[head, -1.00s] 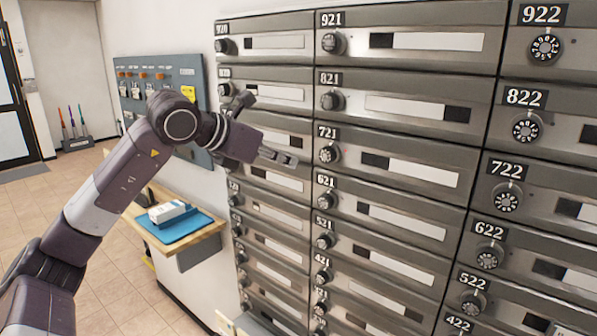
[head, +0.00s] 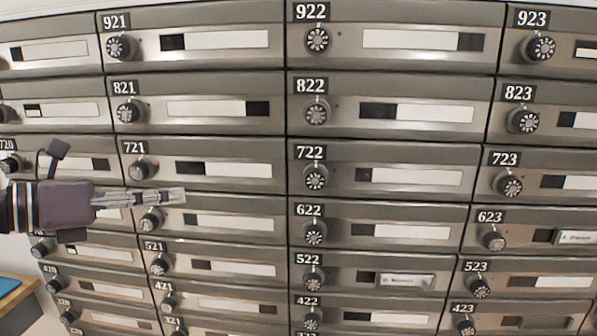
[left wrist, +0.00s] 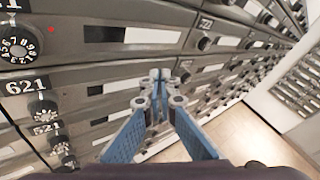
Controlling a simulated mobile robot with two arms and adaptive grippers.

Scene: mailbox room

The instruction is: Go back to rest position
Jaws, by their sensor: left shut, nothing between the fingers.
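My left gripper (head: 180,196) comes in from the left in the head view, in front of the mailbox wall below the 721 label. Its fingers point right and lie together, with nothing between them. In the left wrist view the blue-padded fingers (left wrist: 160,80) meet at their tips, close to the mailbox fronts. Box 621 (left wrist: 26,84) is at the left of that view. My right gripper is not in view.
Grey metal mailboxes with dials fill the head view, such as box 822 (head: 317,112). A wooden shelf with a blue mat (head: 8,287) shows at the lower left. Open tiled floor (left wrist: 235,135) lies at the right in the left wrist view.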

